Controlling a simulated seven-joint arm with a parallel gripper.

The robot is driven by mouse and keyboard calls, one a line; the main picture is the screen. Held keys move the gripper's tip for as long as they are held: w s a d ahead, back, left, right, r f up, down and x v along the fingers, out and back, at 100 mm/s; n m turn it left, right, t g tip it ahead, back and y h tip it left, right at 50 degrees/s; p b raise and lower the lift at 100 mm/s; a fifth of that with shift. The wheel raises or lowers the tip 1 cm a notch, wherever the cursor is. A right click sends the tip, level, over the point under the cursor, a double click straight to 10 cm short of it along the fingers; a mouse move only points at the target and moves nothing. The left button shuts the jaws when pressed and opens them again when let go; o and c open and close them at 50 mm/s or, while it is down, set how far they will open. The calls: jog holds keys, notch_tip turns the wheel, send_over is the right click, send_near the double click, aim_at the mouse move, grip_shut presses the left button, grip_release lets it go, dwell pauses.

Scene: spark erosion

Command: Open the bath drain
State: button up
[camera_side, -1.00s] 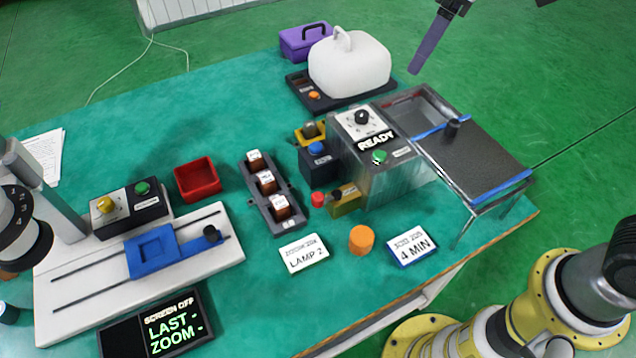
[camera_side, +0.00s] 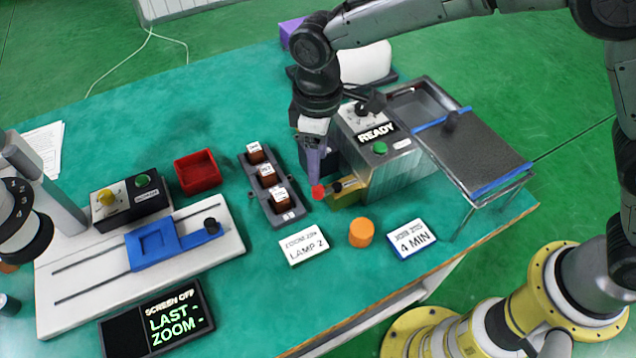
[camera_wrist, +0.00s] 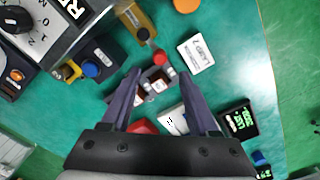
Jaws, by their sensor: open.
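The bath is a grey metal tank (camera_side: 395,172) with a READY display, a dial and a green button. At its lower front left sits an olive-brass drain block (camera_side: 345,198) with a dark fitting; it also shows in the wrist view (camera_wrist: 138,18). A red knob (camera_side: 318,191) is just left of the block; in the wrist view the red knob (camera_wrist: 160,57) lies just beyond my fingertips. My gripper (camera_side: 315,180) points down over the red knob. In the wrist view my gripper (camera_wrist: 158,74) is open, with nothing between its fingers.
A rack of labelled brown bottles (camera_side: 268,178) stands close left of my gripper. A blue-capped dark block (camera_wrist: 92,68) is near the tank. An orange cylinder (camera_side: 361,233), a LAMP 2 card (camera_side: 303,247) and a 4 MIN card (camera_side: 411,239) lie in front. A red tray (camera_side: 197,172) is farther left.

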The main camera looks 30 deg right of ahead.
aim_at(318, 187)
notch_tip(318, 187, down, 8)
jog(key=shift+f, duration=0.1)
dwell(0.4)
grip_shut()
